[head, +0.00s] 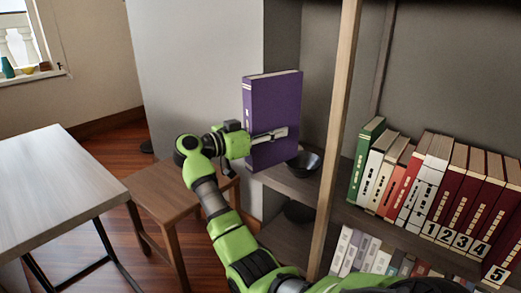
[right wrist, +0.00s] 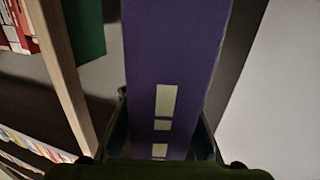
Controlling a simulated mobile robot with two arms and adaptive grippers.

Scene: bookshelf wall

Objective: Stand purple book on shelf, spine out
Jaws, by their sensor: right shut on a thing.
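The purple book (head: 275,97) is upright in my right gripper (head: 268,136), at the left bay of the bookshelf in the head view. The gripper is shut on it at its lower half. The book's narrow spine with pale labels faces left, towards the gripper's wrist. In the right wrist view the purple spine (right wrist: 175,60) faces the camera between the two fingers (right wrist: 162,140). The book's lower edge is close to the shelf board (head: 290,184); I cannot tell whether it touches. My left gripper is not in view.
A dark bowl (head: 304,163) stands on the shelf just right of the book. A wooden upright (head: 335,135) divides this bay from a row with a green book (head: 367,150) and numbered red volumes (head: 470,215). A stool (head: 165,190) and table (head: 50,170) stand left.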

